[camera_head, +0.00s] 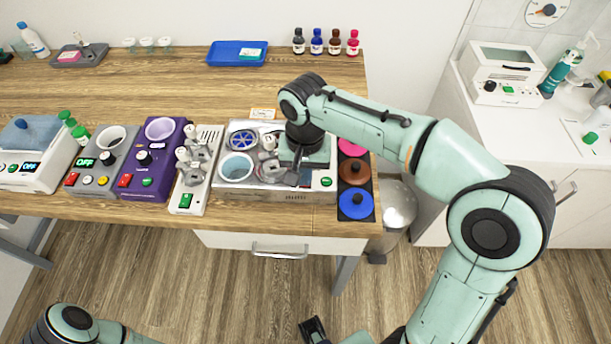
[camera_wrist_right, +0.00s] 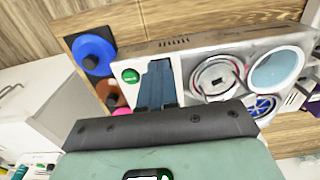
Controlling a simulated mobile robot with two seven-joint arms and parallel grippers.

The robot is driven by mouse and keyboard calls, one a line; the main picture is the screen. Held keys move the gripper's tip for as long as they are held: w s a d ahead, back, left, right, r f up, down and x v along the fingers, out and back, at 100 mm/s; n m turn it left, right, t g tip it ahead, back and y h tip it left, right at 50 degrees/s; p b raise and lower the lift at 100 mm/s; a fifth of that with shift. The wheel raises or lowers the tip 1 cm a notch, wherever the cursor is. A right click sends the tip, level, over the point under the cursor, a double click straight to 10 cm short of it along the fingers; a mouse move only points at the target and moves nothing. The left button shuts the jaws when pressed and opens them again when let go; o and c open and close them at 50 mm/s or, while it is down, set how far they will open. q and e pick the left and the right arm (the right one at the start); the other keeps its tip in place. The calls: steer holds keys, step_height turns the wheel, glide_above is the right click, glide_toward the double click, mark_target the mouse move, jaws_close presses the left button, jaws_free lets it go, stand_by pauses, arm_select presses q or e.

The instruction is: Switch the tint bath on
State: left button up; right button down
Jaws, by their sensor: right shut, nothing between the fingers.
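The tint bath appears to be the silver-white unit with round wells (camera_head: 262,193) on the wooden bench; it also shows in the right wrist view (camera_wrist_right: 212,42). Its green button (camera_head: 326,182) is at its right front corner and shows in the right wrist view (camera_wrist_right: 130,76). My right gripper (camera_head: 300,178) is over the unit's right part, fingers down, left of the button. In the right wrist view its fingers (camera_wrist_right: 160,66) are together and empty, beside the button and not covering it. Whether they touch the panel I cannot tell. A dark end piece, possibly my left gripper (camera_head: 315,328), shows at the bottom edge.
A black tray with pink, brown and blue lids (camera_head: 355,204) stands right of the unit. A white power strip with plugs (camera_head: 187,200) and a purple device (camera_head: 153,185) stand left. Several small bottles (camera_head: 317,42) and a blue tray (camera_head: 237,53) are at the back.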

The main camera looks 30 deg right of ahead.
mark_target(305, 189)
arm_select(q)
steer(key=shift+s+f+b, duration=0.2)
steer(key=shift+f+b, duration=0.4)
steer(key=shift+f, duration=0.05)
arm_select(e)
steer(key=shift+f, duration=0.95)
arm_select(q)
steer(key=shift+r, duration=0.1)
arm_select(e)
steer(key=shift+r, duration=0.1)
step_height(305, 189, up, 4)
steer(key=p, duration=0.3)
steer(key=shift+r+p, duration=0.25)
steer(key=shift+p, duration=0.1)
arm_select(q)
step_height(305, 189, up, 6)
steer(key=w+p, duration=0.1)
steer(key=w, duration=0.1)
steer(key=shift+w+p, duration=0.35)
steer(key=shift+w, duration=0.05)
arm_select(e)
step_height(305, 189, up, 2)
steer(key=shift+r, duration=0.2)
